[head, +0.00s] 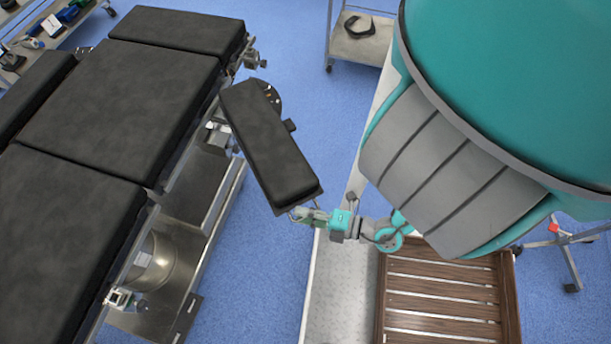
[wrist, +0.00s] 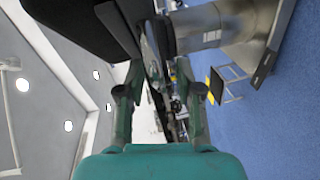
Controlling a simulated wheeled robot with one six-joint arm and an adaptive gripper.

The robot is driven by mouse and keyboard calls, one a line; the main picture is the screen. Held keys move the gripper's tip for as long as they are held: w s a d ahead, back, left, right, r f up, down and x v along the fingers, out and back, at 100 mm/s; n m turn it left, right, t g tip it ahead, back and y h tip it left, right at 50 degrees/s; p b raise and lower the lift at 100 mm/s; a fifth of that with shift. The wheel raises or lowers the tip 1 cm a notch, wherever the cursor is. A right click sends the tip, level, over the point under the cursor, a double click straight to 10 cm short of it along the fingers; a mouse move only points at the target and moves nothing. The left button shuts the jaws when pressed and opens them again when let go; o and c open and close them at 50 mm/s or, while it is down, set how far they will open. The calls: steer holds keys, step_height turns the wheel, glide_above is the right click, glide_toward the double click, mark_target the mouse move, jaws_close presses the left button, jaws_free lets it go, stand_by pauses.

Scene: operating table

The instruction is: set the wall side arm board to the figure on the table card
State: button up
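A black padded arm board (head: 265,140) sticks out from the right side of the operating table (head: 125,85), angled away from it. A dark joint plate (head: 268,95) shows beside its upper end. My gripper (head: 303,214) is at the board's lower end, by a thin metal bar there. In the wrist view the fingers (wrist: 158,68) stand wide apart, with the dark board edge and a thin metal part between and beyond them. I see no clear grip on it. No table card with a readable figure shows.
A second dark pad (head: 30,90) lies at the table's far left. A side table with small items (head: 48,28) stands at upper left, and a trolley (head: 360,40) at the top. Blue floor (head: 245,270) is free between the table and my base.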

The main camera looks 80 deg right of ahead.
steer(key=shift+s, duration=0.15)
steer(key=v, duration=1.1)
steer(key=shift+s, duration=0.35)
stand_by(0.6)
